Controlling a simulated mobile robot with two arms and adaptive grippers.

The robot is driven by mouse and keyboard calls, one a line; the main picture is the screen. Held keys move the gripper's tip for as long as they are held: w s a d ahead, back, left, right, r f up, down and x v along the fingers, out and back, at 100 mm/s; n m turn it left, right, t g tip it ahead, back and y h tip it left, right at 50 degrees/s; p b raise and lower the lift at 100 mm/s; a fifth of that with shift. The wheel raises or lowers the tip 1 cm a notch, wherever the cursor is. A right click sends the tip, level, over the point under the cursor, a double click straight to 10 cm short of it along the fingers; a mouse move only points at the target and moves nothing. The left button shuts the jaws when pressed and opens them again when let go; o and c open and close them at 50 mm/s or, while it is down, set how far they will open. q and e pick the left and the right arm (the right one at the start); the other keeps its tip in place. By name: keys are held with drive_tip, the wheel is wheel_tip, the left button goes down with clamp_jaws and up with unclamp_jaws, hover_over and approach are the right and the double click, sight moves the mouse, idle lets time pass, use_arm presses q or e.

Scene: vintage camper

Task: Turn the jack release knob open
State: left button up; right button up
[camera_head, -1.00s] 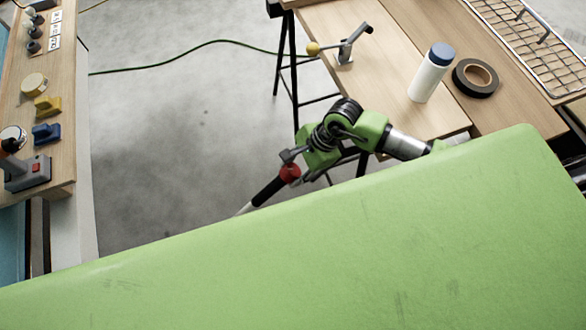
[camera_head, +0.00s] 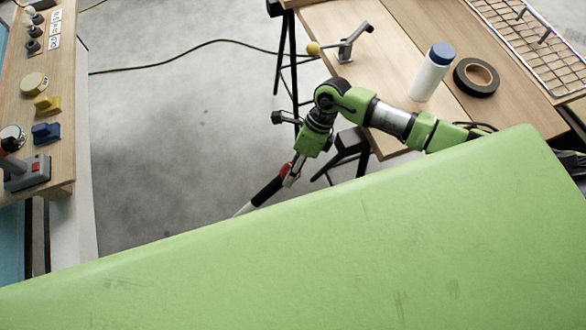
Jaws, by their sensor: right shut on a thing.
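A small red knob (camera_head: 285,168) sits at the top end of a slanted bar with a black grip (camera_head: 268,191), in the middle of the head view. My right gripper (camera_head: 292,175) reaches down to it from the upper right. Its fingers are shut on the red knob and cover part of it. The lower, pale part of the bar runs down to the left and is hidden behind my green body in the foreground. The rest of the jack is not visible. My left gripper is not in view.
A wooden table at right holds a white bottle with a blue cap (camera_head: 432,72), a black tape roll (camera_head: 476,78), a metal lever (camera_head: 350,45) and a wire rack (camera_head: 530,35). A panel with knobs (camera_head: 35,85) stands at left. A green cable (camera_head: 190,47) crosses the grey floor.

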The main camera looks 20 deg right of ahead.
drive_tip(key=shift+w+m+g, duration=0.1)
drive_tip(key=shift+m+g, duration=0.2)
drive_tip(key=shift+m, duration=0.9)
drive_tip(key=shift+y, duration=0.3)
drive_tip(key=o, duration=1.1)
drive_tip(key=shift+d+r, duration=0.1)
drive_tip(key=shift+r, duration=0.1)
drive_tip(key=v, duration=1.1)
drive_tip(key=shift+w+r, duration=0.15)
drive_tip(key=shift+r, duration=0.15)
drive_tip(key=shift+f, duration=0.1)
